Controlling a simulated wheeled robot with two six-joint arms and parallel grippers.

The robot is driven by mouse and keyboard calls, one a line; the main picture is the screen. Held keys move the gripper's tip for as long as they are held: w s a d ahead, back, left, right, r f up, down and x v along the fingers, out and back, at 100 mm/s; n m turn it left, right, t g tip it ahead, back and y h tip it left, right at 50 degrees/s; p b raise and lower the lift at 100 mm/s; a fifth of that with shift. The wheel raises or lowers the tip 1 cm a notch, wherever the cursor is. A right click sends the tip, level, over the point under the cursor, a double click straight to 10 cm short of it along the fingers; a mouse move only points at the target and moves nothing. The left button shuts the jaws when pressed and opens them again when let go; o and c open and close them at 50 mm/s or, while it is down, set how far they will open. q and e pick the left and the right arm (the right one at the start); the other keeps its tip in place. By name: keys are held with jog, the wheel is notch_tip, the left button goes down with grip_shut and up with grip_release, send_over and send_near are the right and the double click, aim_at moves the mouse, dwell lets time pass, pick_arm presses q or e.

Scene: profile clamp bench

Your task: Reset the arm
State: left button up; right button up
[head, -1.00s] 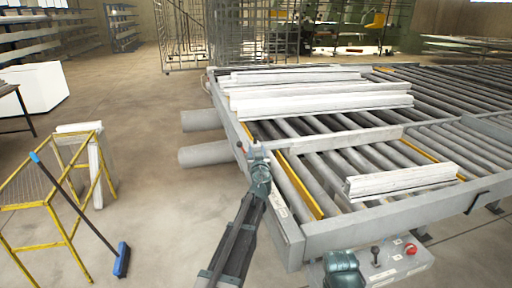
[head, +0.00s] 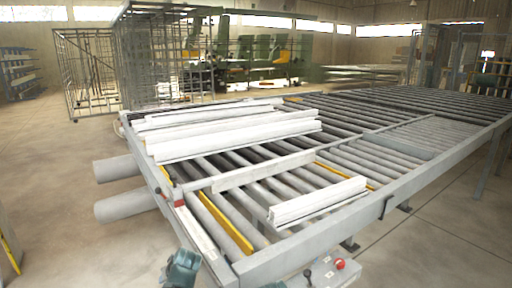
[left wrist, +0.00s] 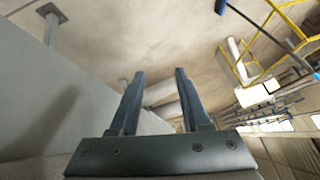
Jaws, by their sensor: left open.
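In the left wrist view my left gripper (left wrist: 160,73) is open, its two dark fingers apart with nothing held between them. Behind the fingers are concrete floor and pale cylinders (left wrist: 165,108); a large grey surface (left wrist: 50,100) fills the left side. In the head view a teal part of my left arm (head: 182,268) shows at the bottom edge, in front of the near left corner of the roller bench (head: 310,247). The left fingers cannot be made out there. My right gripper is not in view.
White profiles (head: 235,138) lie across the rollers, and a shorter one (head: 318,202) lies nearer. A control box with a red button (head: 340,264) sits at the bench front. Yellow frame and blue broom (left wrist: 221,6) stand off the bench.

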pick_arm(q)
jog(key=s+d+f+m+g+h, duration=0.2)
jog(key=s+d+m+g, duration=0.1)
jog(key=s+d, duration=0.7)
jog(key=s+d+f+m+g+h, duration=0.2)
jog(key=s+d+m, duration=0.3)
jog(key=s+d, duration=0.5)
jog(key=shift+d+f+m+g, duration=0.3)
jog(key=shift+d+f+g, duration=0.1)
jog(key=shift+d, duration=0.7)
jog(key=shift+h, duration=0.3)
